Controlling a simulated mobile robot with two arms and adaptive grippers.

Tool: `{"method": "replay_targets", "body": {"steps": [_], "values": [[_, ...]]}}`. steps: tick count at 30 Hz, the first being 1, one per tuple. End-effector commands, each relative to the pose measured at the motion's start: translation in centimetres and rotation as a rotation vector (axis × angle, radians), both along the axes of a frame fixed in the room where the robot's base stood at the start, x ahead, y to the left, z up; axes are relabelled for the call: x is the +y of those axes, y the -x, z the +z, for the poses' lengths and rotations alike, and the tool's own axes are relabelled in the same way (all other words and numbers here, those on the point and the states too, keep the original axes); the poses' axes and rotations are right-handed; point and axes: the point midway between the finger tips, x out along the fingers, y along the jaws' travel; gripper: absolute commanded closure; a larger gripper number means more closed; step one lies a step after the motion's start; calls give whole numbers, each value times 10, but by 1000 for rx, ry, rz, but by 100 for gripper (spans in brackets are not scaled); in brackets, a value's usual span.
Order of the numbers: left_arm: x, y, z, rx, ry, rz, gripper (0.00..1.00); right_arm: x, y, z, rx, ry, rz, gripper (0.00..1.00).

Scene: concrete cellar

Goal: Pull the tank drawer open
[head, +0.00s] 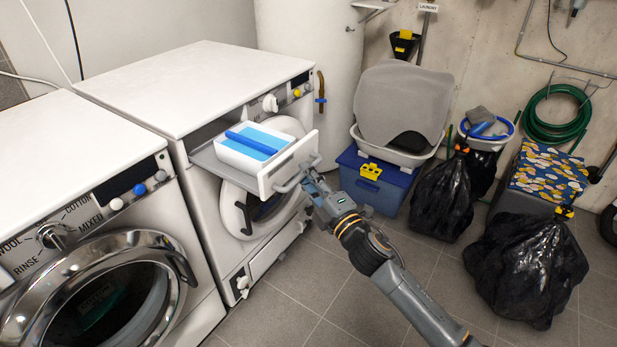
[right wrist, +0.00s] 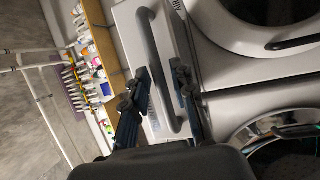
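The tank drawer (head: 286,170) of the far white machine is pulled well out of its slot, towards the right in the head view. A white tank with a blue top and blue bar (head: 254,143) sits in it. The drawer's grey bar handle (right wrist: 158,65) runs along its white front in the right wrist view. My right gripper (head: 309,178) is at this handle. In the right wrist view its two fingers (right wrist: 160,80) stand apart on either side of the bar, with gaps showing, so it looks open around it. My left gripper is not in view.
A second washer (head: 95,270) with a round door stands at the lower left. A blue crate (head: 372,185), black bags (head: 440,200) and a patterned box (head: 548,170) stand along the back wall. The tiled floor (head: 300,300) before the machines is clear.

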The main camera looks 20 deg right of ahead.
Motion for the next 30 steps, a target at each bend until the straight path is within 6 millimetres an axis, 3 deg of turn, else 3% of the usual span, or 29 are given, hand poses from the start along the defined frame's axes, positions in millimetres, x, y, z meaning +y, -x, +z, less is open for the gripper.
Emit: {"method": "replay_targets", "body": {"steps": [13, 24, 30], "values": [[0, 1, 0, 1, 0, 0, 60, -3, 9, -2, 1, 0, -1, 64], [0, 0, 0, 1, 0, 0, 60, -21, 77, -15, 3, 0, -1, 64], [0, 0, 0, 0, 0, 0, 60, -28, 104, -19, 2, -2, -1, 64]]}}
